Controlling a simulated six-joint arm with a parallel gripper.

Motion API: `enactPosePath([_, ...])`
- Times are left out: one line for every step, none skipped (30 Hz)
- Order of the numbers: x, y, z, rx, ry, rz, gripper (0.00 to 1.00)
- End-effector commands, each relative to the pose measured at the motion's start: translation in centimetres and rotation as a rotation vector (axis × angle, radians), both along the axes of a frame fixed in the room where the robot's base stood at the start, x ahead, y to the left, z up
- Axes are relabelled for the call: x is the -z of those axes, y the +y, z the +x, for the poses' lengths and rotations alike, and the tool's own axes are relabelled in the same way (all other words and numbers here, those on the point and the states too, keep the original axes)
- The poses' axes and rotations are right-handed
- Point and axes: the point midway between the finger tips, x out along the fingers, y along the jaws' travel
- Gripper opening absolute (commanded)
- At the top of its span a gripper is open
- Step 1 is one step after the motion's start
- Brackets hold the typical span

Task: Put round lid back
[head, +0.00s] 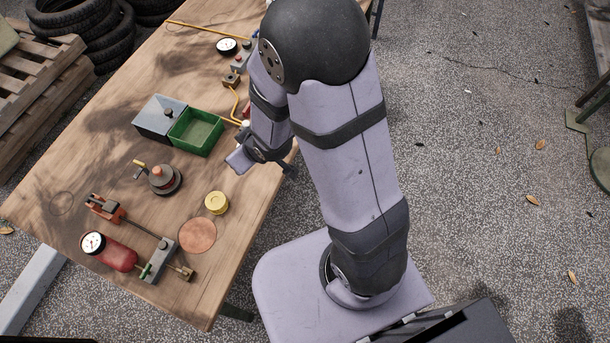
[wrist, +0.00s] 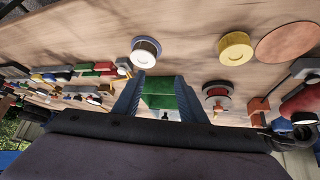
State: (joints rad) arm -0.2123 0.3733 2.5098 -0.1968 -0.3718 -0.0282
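A yellow round piece (head: 217,202) with a raised rim sits on the table's near side; it also shows in the wrist view (wrist: 235,48). Beside it lies a flat copper-coloured disc (head: 197,236), also in the wrist view (wrist: 289,41). A round, white-rimmed piece (wrist: 146,50) stands on the table in the wrist view; my arm probably hides it in the head view. I cannot tell which is the round lid. My gripper (wrist: 158,86) is open, its two blue-grey fingers apart. A green open box (wrist: 160,98) shows between them, apparently beyond them.
The green box (head: 199,132) adjoins a grey-topped box (head: 160,116). A red-and-dark round fitting (head: 164,180), a red cylinder with gauge (head: 117,256) and a clamp-like red tool (head: 105,208) stand further left. A second gauge (head: 227,46) and yellow pipe lie at the back.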

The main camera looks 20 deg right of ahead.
Motion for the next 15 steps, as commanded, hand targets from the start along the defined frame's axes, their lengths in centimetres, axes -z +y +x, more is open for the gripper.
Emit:
enactPosePath([-0.8,-1.8,-0.7,0.051,0.045,-0.020,0.38])
enactPosePath([-1.0,-2.8,-1.4,0.083,0.082,-0.034,0.38])
enactPosePath([-1.4,-4.0,-2.4,0.121,0.130,-0.049,0.38])
enactPosePath([-1.7,-4.9,-3.2,0.152,0.168,-0.058,0.38])
enactPosePath([-2.0,-5.7,-4.2,0.180,0.205,-0.065,0.38])
enactPosePath([-2.5,-6.7,-5.4,0.217,0.255,-0.073,0.38])
enactPosePath([-2.8,-7.3,-6.4,0.242,0.290,-0.078,0.38])
enactPosePath([-3.2,-7.9,-7.4,0.266,0.326,-0.081,0.38])
enactPosePath([-3.6,-8.5,-8.7,0.297,0.370,-0.083,0.38])
enactPosePath([-4.0,-8.8,-9.6,0.317,0.402,-0.083,0.38])
enactPosePath([-4.4,-9.2,-10.5,0.336,0.432,-0.083,0.38])
enactPosePath([-4.8,-9.5,-11.7,0.359,0.470,-0.081,0.38])
enactPosePath([-5.1,-9.6,-12.5,0.372,0.496,-0.079,0.38])
enactPosePath([-5.4,-9.8,-13.2,0.385,0.517,-0.079,0.38])
enactPosePath([-5.7,-10.0,-14.0,0.399,0.546,-0.076,0.38])
